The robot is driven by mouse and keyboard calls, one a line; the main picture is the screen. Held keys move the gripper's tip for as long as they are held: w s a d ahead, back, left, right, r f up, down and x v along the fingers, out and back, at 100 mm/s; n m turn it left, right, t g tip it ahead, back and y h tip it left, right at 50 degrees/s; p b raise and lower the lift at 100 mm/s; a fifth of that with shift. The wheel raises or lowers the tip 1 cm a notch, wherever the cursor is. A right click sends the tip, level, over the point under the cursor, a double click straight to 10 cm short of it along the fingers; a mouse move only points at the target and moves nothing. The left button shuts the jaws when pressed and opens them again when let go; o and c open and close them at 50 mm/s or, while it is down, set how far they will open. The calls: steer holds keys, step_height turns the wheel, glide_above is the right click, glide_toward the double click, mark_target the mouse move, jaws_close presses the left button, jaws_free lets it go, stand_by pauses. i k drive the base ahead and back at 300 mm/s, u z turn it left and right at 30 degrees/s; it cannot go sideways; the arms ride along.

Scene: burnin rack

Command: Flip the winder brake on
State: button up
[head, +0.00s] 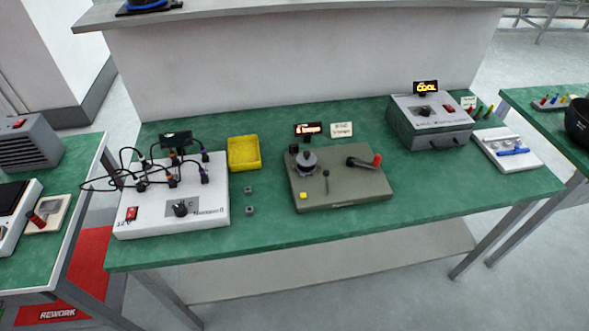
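The winder (352,192) is an olive box on the middle of the green bench. A dark round spool (306,161) stands at its back left. A crank with a red knob (377,160) sits at its right. A small black lever (326,182) stands upright near the middle of its top, and a yellow button (304,196) is at its front left. I cannot read a label that says which part is the brake. A lit orange display (308,129) and a white card (342,130) stand behind it. My gripper is not in view.
A white wired box (150,215) with a red switch and a yellow tray (243,152) are left of the winder. A grey box (431,125) with a lit display and a white tray with a blue tool (535,158) are to its right. The bench front is clear.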

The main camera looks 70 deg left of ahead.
mark_target(326, 173)
steer(key=u, duration=2.85)
steer(key=k, duration=0.65)
steer(key=u, duration=0.75)
steer(key=i, duration=1)
steer(key=z, duration=0.4)
